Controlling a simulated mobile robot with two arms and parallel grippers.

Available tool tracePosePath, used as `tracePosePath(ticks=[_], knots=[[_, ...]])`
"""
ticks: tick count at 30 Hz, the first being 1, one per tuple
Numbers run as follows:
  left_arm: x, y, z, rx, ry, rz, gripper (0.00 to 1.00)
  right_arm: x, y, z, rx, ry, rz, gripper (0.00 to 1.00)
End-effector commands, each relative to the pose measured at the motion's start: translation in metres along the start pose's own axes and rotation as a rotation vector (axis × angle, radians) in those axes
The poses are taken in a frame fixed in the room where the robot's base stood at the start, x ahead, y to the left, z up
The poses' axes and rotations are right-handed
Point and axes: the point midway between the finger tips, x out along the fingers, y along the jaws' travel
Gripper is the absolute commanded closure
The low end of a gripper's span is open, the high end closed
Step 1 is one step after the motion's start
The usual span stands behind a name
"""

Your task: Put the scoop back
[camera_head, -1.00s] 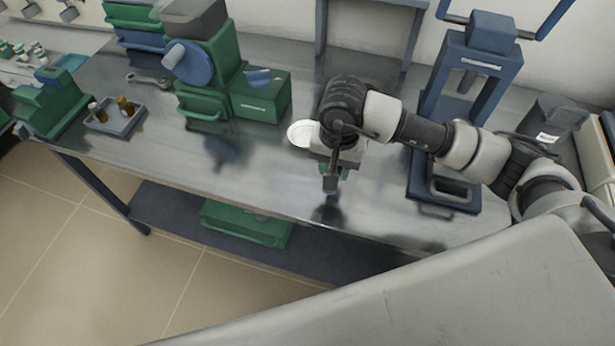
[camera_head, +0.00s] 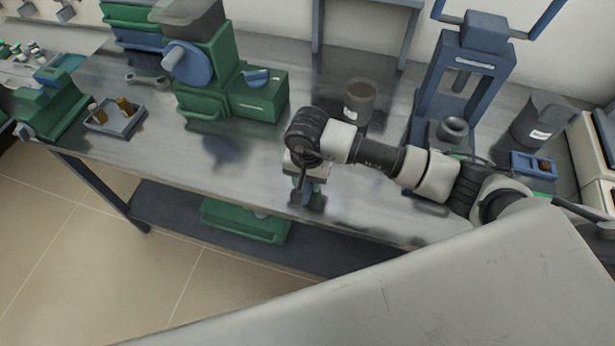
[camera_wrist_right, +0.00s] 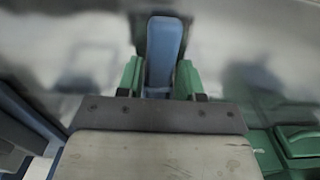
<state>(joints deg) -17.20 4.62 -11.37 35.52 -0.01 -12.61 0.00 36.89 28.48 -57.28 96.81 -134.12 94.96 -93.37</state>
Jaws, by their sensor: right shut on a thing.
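My right gripper (camera_head: 306,194) is over the front part of the metal bench, pointing down. In the right wrist view its two green fingertips (camera_wrist_right: 160,80) are closed on a blue piece (camera_wrist_right: 165,48), which I take to be the scoop. The scoop's far end is hidden in the head view by the gripper and wrist. A beaker with brown contents (camera_head: 360,100) stands on the bench behind my right forearm. My left gripper is not in view.
A blue press (camera_head: 470,75) stands at the back right, with a dark pitcher (camera_head: 540,120) and a small blue box (camera_head: 534,165) beside it. A green machine (camera_head: 205,85) stands left. A tray with small bottles (camera_head: 117,124) lies further left. The bench (camera_head: 225,160) is clear left of my gripper.

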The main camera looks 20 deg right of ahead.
Motion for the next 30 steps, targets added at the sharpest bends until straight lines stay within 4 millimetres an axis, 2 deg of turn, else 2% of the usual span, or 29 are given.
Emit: tracePosePath(ticks=[2,3,7,15,18,20,30], knots=[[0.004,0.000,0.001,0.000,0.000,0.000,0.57,0.004,0.000,0.000,0.000,0.001,0.000,0.87],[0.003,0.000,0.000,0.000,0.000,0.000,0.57,0.002,0.000,0.000,0.000,0.001,0.000,0.59],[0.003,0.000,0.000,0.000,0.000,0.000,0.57,0.002,0.000,0.000,0.000,0.000,0.000,0.39],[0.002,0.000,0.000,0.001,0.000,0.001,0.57,0.001,0.000,0.000,0.000,0.000,0.000,0.38],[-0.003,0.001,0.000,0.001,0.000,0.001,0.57,-0.003,0.000,0.000,0.000,-0.001,0.000,0.38],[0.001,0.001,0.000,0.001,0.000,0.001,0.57,-0.008,0.000,-0.001,0.000,0.003,-0.002,0.38],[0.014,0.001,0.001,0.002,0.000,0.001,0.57,-0.079,-0.001,-0.001,-0.002,0.006,-0.003,0.38]])
